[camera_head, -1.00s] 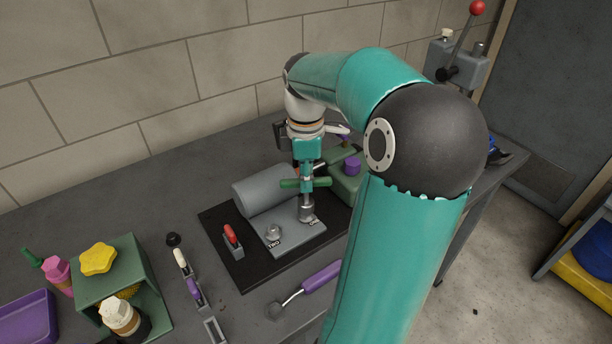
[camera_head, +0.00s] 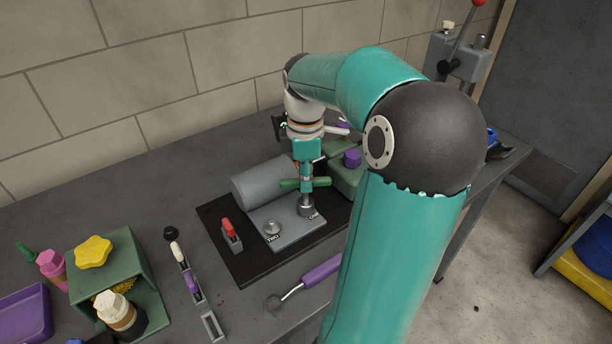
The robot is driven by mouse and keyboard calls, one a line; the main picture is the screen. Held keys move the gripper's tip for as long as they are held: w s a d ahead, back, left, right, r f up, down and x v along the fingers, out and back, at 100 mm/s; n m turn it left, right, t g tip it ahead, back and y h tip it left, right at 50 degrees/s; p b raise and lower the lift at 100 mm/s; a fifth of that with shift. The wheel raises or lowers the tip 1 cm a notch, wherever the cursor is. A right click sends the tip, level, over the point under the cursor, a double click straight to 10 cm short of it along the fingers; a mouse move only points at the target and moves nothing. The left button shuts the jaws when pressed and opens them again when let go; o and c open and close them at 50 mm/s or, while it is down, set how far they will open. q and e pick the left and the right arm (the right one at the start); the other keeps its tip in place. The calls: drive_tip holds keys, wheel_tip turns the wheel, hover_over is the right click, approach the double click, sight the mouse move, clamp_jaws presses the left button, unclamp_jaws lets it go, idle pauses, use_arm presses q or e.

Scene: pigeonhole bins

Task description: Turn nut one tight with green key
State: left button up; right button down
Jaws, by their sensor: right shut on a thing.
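The green key (camera_head: 289,184), a T-shaped tool with a green crossbar and a grey socket end, stands upright on the workbench plate. My right gripper (camera_head: 306,168) points down and is shut on the top of the key. The socket sits over the spot labelled ONE on the grey plate (camera_head: 290,234). Nut one is hidden under the socket, so I cannot see its seating. A second nut (camera_head: 272,227), labelled TWO, stands uncovered to the left. My left gripper is not in view.
A grey cylinder (camera_head: 262,182) lies behind the plate. A red-handled clamp (camera_head: 229,235) stands at the left of the black mat (camera_head: 238,268). A purple-handled tool (camera_head: 320,271) lies in front. A green box (camera_head: 128,262) and purple tray (camera_head: 22,316) are at left.

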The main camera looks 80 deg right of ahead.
drive_tip(key=c, duration=1)
unclamp_jaws()
drive_tip(key=shift+f, duration=0.1)
wheel_tip(320, 180, up, 5)
drive_tip(key=p, duration=0.4)
wheel_tip(320, 180, up, 12)
